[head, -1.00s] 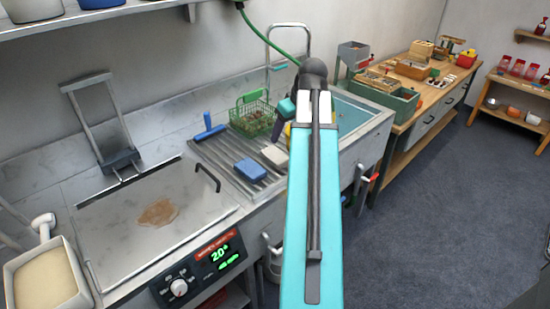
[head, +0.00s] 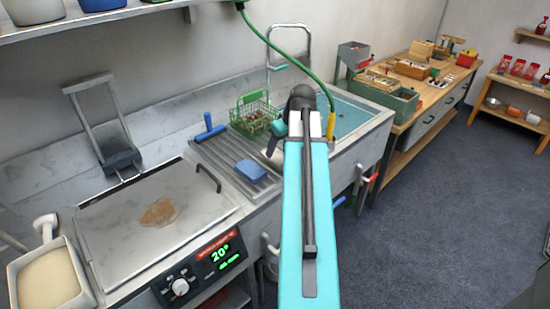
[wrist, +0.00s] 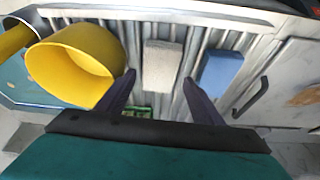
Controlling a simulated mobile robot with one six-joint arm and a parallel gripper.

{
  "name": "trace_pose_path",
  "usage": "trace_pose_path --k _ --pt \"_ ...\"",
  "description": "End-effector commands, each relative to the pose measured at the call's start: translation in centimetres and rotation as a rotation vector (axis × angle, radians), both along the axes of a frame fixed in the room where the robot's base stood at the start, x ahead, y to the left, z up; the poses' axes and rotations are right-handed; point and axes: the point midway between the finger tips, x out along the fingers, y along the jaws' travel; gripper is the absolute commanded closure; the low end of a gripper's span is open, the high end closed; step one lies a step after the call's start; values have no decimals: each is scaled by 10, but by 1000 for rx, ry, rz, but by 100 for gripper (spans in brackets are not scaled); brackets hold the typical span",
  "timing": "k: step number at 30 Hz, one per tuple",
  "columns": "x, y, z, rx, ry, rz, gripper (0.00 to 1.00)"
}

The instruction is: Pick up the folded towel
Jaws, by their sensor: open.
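A pale beige, folded-looking block (wrist: 162,66) lies on the ribbed drainboard (head: 214,163), beside a blue block (head: 251,170). The blue block also shows in the wrist view (wrist: 221,70). The pale block looks most like the folded towel, but its cloth texture is too small to confirm. My gripper (wrist: 158,77) is open and empty, its two dark fingers on either side of the pale block in the wrist view. It seems to be above the block; the height gap is unclear. In the head view my arm hides most of the pale block.
A large yellow nozzle or cup (wrist: 75,65) is close to my left finger in the wrist view. A green basket (head: 256,118) and a blue squeegee-like tool (head: 208,128) stand behind the blocks. A griddle (head: 158,212) lies left, the sink basin (head: 352,112) right.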

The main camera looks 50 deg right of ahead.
Motion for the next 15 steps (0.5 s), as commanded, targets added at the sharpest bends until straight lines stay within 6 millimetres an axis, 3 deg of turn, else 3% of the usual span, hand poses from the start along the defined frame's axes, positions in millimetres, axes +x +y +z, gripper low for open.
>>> trace_pose_path --k 15 --pt "2 -1 -4 0 0 -1 39"
